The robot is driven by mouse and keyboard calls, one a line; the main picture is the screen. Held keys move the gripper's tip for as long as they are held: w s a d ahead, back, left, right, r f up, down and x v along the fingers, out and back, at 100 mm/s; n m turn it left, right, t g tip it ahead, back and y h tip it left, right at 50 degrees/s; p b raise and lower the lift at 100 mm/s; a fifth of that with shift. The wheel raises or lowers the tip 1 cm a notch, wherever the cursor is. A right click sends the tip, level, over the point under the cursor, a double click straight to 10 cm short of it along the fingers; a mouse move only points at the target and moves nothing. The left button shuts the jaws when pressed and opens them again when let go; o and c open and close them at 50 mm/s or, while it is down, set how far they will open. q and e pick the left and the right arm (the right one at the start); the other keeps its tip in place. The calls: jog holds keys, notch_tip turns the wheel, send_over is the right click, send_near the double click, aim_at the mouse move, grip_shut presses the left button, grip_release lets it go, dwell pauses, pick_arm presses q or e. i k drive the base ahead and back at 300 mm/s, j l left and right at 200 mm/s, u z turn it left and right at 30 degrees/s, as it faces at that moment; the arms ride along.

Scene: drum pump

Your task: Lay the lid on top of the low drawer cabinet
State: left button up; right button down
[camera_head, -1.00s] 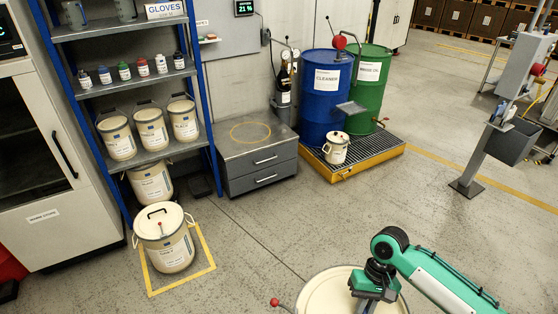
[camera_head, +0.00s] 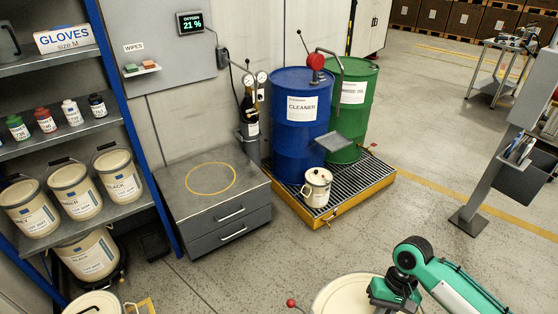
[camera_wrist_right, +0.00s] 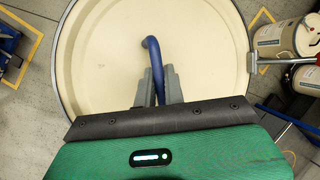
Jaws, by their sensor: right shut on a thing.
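The lid (camera_head: 338,296) is a round cream disc at the bottom edge of the head view, partly cut off. It fills much of the right wrist view (camera_wrist_right: 100,55), with a blue handle (camera_wrist_right: 151,52) standing on it. My right gripper (camera_wrist_right: 159,90) is shut on this handle; its green wrist (camera_head: 393,290) covers the lid's right part in the head view. The low drawer cabinet (camera_head: 217,223) is grey with two drawers and a yellow ring (camera_head: 211,178) on its bare top. The lid is apart from it, nearer to me and to the right. My left gripper is out of view.
A blue drum (camera_head: 295,135) and a green drum (camera_head: 350,125) stand on a yellow-edged grate (camera_head: 375,185) right of the cabinet, with a small cream can (camera_head: 316,188) in front. A blue-posted shelf (camera_head: 130,125) stands left. Floor before the cabinet looks clear.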

aim_at(219, 180)
jog(key=i+u, duration=0.2)
jog(key=i, duration=0.35)
jog(key=i+u, duration=0.2)
jog(key=i, duration=0.35)
jog(key=i+l+u, duration=0.15)
jog(key=i, duration=0.4)
